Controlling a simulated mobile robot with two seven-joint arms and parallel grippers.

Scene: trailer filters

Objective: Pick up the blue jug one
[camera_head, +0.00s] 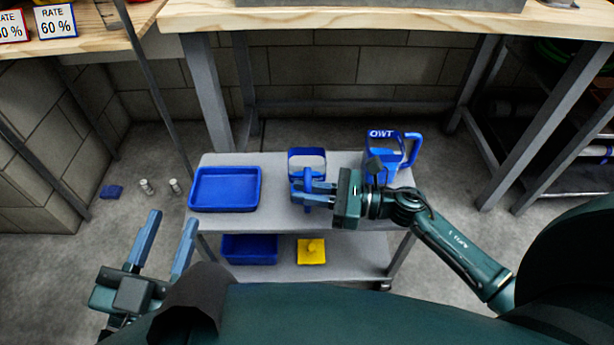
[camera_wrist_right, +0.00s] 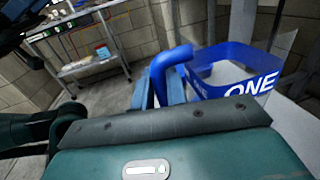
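The blue jug one (camera_head: 307,156) stands on the upper shelf of a grey cart in the head view. In the right wrist view, its blue band reads ONE (camera_wrist_right: 245,82). My right gripper (camera_head: 306,190) is at the near side of the jug, with its fingers on either side of the jug's blue handle (camera_wrist_right: 167,68). The fingers look closed against the handle, though the contact is partly hidden. My left gripper (camera_head: 168,228) is open and empty, left of the cart and away from the jug.
A blue tray (camera_head: 225,189) sits on the cart's left. The lower shelf holds a blue bin (camera_head: 249,250) and a yellow object (camera_head: 312,252). A wooden workbench (camera_head: 400,18) stands behind.

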